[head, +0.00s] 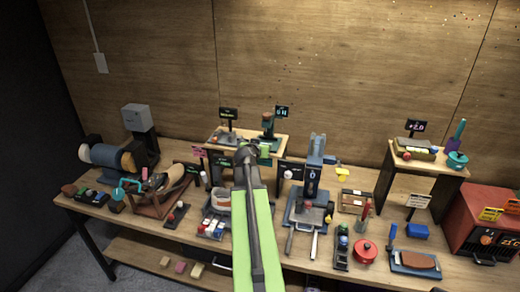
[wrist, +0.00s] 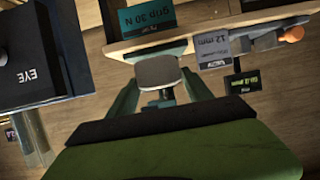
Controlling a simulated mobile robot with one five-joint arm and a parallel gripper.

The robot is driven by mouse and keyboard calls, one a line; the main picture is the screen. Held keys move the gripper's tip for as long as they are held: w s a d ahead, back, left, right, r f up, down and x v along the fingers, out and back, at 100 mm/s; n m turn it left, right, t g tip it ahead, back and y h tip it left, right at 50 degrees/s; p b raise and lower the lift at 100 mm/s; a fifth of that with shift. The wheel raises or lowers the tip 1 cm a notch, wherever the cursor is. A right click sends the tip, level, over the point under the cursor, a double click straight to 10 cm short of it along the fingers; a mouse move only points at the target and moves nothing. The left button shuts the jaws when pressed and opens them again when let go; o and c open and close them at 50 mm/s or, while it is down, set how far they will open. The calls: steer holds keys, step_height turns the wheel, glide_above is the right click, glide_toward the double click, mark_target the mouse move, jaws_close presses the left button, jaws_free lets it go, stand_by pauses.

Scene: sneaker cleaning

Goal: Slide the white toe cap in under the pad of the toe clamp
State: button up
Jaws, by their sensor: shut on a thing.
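My gripper (wrist: 160,85) is shut on a pale, rounded piece (wrist: 157,71) that looks like the white toe cap. It sits between the two teal fingers. In the head view my gripper (head: 246,152) is at the front of the small wooden stand, and my green arm hides what it holds. A dark green press-like device (head: 267,124), apparently the toe clamp, stands on that stand, beyond my gripper.
The small wooden stand (head: 279,151) has its front edge close to the held piece. A tall grey-blue machine (head: 315,170) stands right of my arm. A dark "EYE" box (wrist: 35,55) fills the wrist view's left. A "12 mm" label (wrist: 211,46) is at the stand edge.

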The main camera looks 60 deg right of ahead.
steer(key=shift+d+r+b+x, duration=0.25)
steer(key=shift+r+x, duration=0.15)
steer(key=shift+x, duration=1.4)
steer(key=shift+d+r+b+x, duration=0.1)
steer(key=shift+r+b+x, duration=0.25)
steer(key=shift+x, duration=1.45)
steer(key=shift+d+r+b+x, duration=0.2)
steer(key=shift+r+x, duration=0.25)
steer(key=shift+x, duration=1.35)
steer(key=shift+a, duration=0.1)
steer(key=o, duration=1.6)
steer(key=p+v, duration=0.6)
steer(key=v, duration=1.1)
steer(key=shift+a+p, duration=0.2)
steer(key=shift+p, duration=0.15)
